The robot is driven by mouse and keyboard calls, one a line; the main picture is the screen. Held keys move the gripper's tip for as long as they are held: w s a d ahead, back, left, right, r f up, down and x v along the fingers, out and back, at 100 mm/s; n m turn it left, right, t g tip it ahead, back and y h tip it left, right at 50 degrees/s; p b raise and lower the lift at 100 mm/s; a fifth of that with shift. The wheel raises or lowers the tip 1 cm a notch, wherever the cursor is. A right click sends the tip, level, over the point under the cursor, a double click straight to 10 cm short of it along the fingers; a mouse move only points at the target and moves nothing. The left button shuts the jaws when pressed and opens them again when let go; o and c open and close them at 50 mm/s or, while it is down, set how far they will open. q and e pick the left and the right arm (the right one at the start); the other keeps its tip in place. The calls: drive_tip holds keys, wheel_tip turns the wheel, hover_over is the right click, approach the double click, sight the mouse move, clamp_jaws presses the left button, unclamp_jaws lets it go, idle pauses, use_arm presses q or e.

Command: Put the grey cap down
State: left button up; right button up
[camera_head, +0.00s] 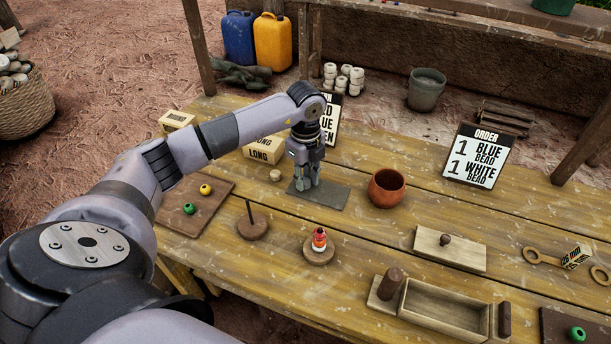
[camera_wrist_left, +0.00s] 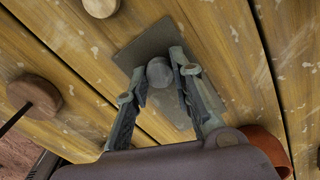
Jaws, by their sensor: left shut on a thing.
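The grey cap (camera_wrist_left: 159,72) is a small round grey piece in the left wrist view, between the fingertips of my left gripper (camera_wrist_left: 158,78). In the head view my left gripper (camera_head: 304,184) points down over a thin dark grey slab (camera_head: 330,196) on the table, and its fingers hide the cap there. The slab also shows in the left wrist view (camera_wrist_left: 150,42), behind the cap. The gripper is shut on the cap. I cannot tell whether the cap touches the slab. My right gripper is not in view.
A clay bowl (camera_head: 386,190) stands close right of the slab. A small pale disc (camera_head: 275,175) lies to its left. A peg stand (camera_head: 252,228) and a stand with red and white beads (camera_head: 319,249) are in front. A wooden box (camera_head: 445,308) is at front right.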

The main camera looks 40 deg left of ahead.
sight(305, 181)
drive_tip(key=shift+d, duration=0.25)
use_arm(q)
drive_tip(key=shift+f, duration=0.1)
drive_tip(key=o, duration=0.7)
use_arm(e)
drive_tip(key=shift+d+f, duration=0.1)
use_arm(q)
drive_tip(key=shift+r, duration=0.2)
wheel_tip(305, 181, up, 12)
drive_tip(key=shift+b, duration=0.6)
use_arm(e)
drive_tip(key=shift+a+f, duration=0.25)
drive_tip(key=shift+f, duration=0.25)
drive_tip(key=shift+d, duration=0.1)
